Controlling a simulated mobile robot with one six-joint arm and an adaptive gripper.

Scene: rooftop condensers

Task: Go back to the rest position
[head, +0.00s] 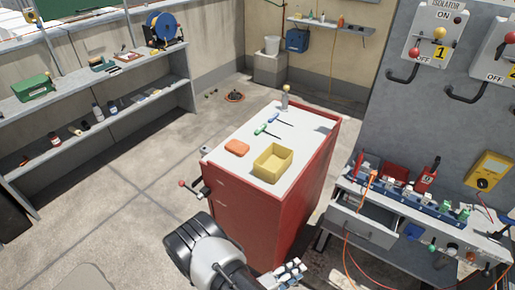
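My arm reaches in from the bottom edge, in front of the red cabinet (240,215). My gripper (291,273) shows as small metallic parts at the bottom, low beside the cabinet's near right corner. It is partly cut off by the frame edge, and its finger opening is too small to make out. I see nothing clearly held in it.
A workbench with an open drawer (362,222) and hanging cables stands right. Shelves (110,90) stand left. The floor (130,170) between is mostly clear.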

